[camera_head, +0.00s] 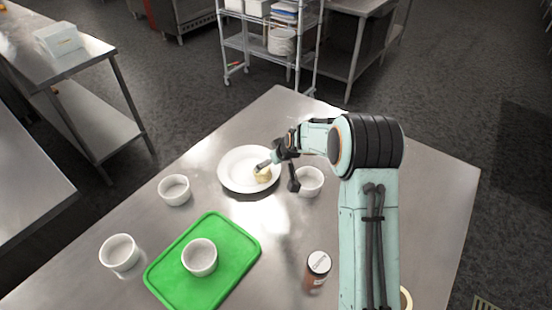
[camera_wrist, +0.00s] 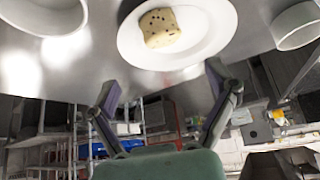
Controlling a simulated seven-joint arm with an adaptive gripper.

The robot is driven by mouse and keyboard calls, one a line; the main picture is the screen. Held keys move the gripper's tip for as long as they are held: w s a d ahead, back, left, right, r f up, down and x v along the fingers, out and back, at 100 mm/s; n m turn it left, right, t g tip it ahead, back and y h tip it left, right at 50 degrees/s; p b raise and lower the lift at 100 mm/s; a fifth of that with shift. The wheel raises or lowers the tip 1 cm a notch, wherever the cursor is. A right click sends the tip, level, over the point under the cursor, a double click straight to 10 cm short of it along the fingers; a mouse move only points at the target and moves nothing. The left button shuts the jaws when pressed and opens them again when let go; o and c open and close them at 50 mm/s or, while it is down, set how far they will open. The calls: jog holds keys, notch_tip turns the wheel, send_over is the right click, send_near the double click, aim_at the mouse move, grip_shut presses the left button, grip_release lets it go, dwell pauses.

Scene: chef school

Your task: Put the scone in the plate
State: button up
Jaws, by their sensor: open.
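The scone (camera_head: 262,175) lies on the white plate (camera_head: 232,183) at the far part of the steel table. My gripper (camera_head: 277,178) is at the plate's right side in the head view, one finger overlapping the scone's outline. In the wrist view my gripper (camera_wrist: 162,88) has its fingers spread wide with nothing between them, and the scone appears apart from them.
A white bowl (camera_head: 310,182) stands right of the plate, close to my gripper. Other bowls stand at the left (camera_head: 174,190) and front left (camera_head: 120,253). A green tray (camera_head: 236,236) holds another bowl (camera_head: 199,258). A lidded jar (camera_head: 317,270) stands near my arm.

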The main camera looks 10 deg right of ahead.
jog(key=s+r+g+h, duration=0.1)
jog(key=s+r, duration=0.5)
jog(key=s, duration=0.2)
jog(key=s+r+g, duration=0.2)
jog(key=s+r, duration=0.4)
jog(key=s, duration=0.2)
jog(key=s+r+m+g, duration=0.2)
jog(key=s+m+g, duration=0.1)
jog(key=s, duration=2)
jog(key=shift+s+d+h, duration=0.35)
jog(key=shift+h, duration=0.05)
jog(key=shift+o, duration=0.4)
